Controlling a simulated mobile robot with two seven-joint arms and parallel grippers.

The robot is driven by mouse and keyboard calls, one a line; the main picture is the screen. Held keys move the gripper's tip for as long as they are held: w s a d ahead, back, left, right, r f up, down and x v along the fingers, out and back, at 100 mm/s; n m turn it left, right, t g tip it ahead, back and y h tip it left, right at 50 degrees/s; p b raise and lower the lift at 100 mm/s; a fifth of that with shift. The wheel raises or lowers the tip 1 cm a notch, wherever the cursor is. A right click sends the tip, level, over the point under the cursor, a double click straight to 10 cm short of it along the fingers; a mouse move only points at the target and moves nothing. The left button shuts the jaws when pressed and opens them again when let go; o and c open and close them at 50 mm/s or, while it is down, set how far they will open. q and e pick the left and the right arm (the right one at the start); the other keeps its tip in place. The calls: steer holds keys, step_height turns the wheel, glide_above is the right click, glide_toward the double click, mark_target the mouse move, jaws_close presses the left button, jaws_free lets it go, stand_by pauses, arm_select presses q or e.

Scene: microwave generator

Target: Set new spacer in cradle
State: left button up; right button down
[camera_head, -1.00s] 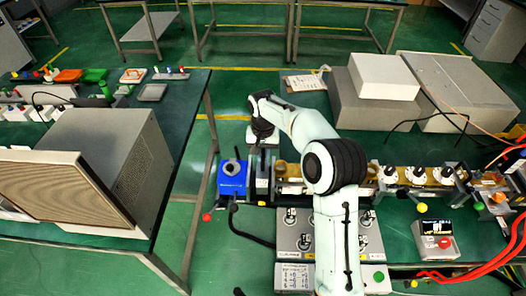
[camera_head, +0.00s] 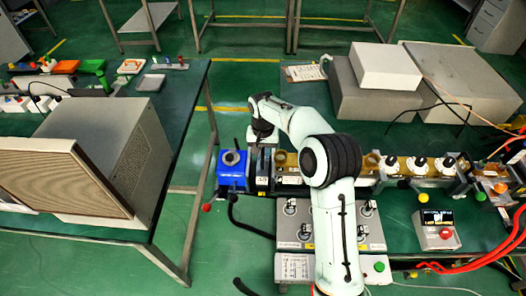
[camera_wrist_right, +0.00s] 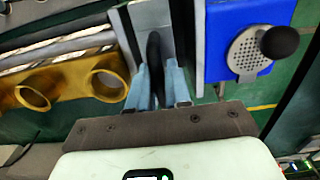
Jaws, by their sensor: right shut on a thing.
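My right gripper (camera_head: 262,140) is over the left end of the long bench assembly, just right of the blue block (camera_head: 232,172). In the right wrist view its two pale blue fingers (camera_wrist_right: 157,88) are shut on a thin black disc-like piece, seen edge-on, which looks like the spacer (camera_wrist_right: 154,50). The spacer stands between upright grey plates, which look like the cradle (camera_wrist_right: 122,30). I cannot tell whether the spacer touches the cradle's bottom. In the head view the gripper and dark plates hide it. My left gripper is not in view.
Brass-coloured rings (camera_wrist_right: 105,84) line the assembly on one side, and the blue block with a black knob (camera_wrist_right: 280,42) is close on the other. A switch panel (camera_head: 290,222) is in front. Large grey boxes (camera_head: 375,95) stand behind. Red cables (camera_head: 470,258) lie at right.

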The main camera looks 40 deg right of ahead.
steer(key=shift+r, duration=0.1)
steer(key=c, duration=1)
jaws_free()
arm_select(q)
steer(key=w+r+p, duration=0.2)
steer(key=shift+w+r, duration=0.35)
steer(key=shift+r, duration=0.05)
arm_select(e)
step_height(320, 180, up, 13)
steer(key=shift+r, duration=0.15)
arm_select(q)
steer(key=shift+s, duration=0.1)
